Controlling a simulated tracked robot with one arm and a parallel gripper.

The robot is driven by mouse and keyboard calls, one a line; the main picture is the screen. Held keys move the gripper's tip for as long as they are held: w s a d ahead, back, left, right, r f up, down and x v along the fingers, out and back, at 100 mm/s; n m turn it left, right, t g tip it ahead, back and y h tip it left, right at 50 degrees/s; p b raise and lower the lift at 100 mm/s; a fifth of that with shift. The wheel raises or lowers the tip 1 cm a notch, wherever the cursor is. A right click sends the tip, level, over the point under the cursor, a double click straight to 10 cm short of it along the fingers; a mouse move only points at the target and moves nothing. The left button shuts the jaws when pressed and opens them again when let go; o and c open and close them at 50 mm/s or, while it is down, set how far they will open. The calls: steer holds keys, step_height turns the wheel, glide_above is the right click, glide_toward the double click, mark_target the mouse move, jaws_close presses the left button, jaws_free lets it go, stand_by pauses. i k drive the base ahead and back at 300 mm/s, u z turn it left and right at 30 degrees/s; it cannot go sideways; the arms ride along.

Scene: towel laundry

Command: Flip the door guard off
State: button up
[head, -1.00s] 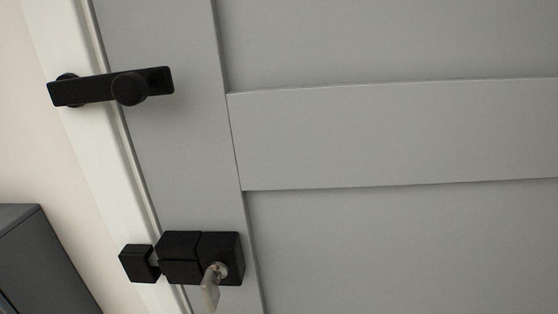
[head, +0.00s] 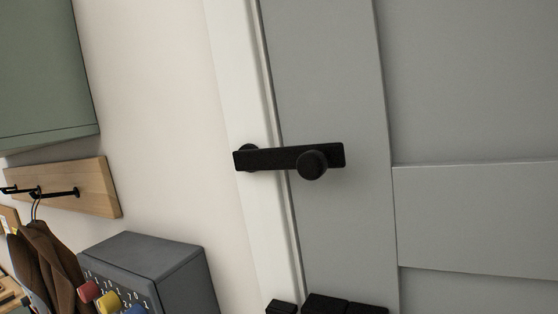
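The black door guard (head: 275,158) is a flat bar that spans from the white door frame (head: 240,90) across the gap onto the grey door (head: 335,90). A round black knob (head: 312,165) stands out near its right end. Its left end is at a black pivot on the frame. The bar lies nearly level in the middle of the head view. The door looks closed. My gripper is not in view.
The black lock (head: 325,304) shows partly at the bottom edge. To the left, a grey box with coloured knobs (head: 150,270) is by the wall. A wooden hook rack (head: 85,187), a brown coat (head: 50,262) and a green cabinet (head: 45,70) are further left.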

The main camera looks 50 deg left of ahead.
mark_target(312, 162)
steer(key=u, duration=1.4)
steer(key=k, duration=1.5)
steer(key=z, duration=0.8)
steer(key=i, duration=1.05)
